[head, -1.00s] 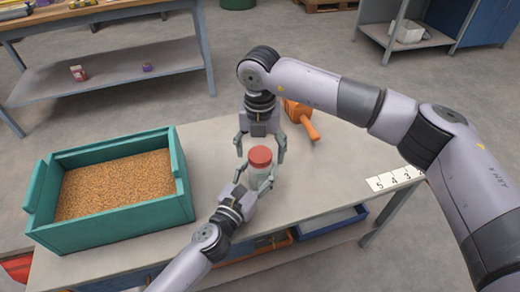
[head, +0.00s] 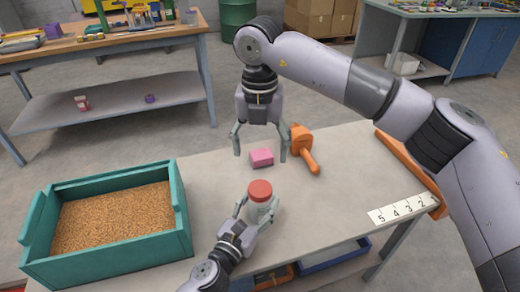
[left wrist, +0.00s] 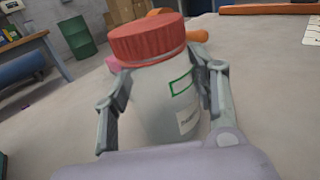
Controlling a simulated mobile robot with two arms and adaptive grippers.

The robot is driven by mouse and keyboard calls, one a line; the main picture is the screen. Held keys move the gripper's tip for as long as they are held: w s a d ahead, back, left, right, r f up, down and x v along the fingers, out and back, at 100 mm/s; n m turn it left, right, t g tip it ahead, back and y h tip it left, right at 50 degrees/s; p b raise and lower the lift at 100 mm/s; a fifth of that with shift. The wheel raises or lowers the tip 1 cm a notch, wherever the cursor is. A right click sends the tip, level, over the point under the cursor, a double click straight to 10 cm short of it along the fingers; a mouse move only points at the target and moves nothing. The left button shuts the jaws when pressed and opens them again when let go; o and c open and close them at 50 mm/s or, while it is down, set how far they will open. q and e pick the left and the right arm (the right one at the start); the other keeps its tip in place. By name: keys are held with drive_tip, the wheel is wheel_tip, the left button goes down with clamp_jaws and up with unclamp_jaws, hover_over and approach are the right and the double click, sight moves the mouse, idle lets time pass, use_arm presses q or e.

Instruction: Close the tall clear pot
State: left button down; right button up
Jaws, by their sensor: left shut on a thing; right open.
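The tall clear pot (head: 259,210) stands upright on the table with a red lid (head: 260,190) on its top. In the left wrist view the pot (left wrist: 165,100) shows labels on its side, and the red lid (left wrist: 147,40) sits on its mouth; I cannot tell how tightly. My left gripper (head: 257,212) is shut on the pot's body, with a finger on each side (left wrist: 163,100). My right gripper (head: 260,153) is open and empty, pointing down above and behind the pot, apart from the lid.
A pink block (head: 262,157) lies behind the pot, below my right gripper. A teal bin (head: 120,258) of grain stands at left. A numbered strip (head: 397,210) lies at right. The table between pot and strip is clear.

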use_arm(q)
drive_tip(key=c, duration=0.6)
unclamp_jaws()
drive_tip(key=shift+o, duration=0.2)
drive_tip(key=shift+s+a+f, duration=0.1)
drive_tip(key=shift+s+a, duration=0.15)
drive_tip(key=shift+s, duration=0.25)
drive_tip(key=v, duration=1.1)
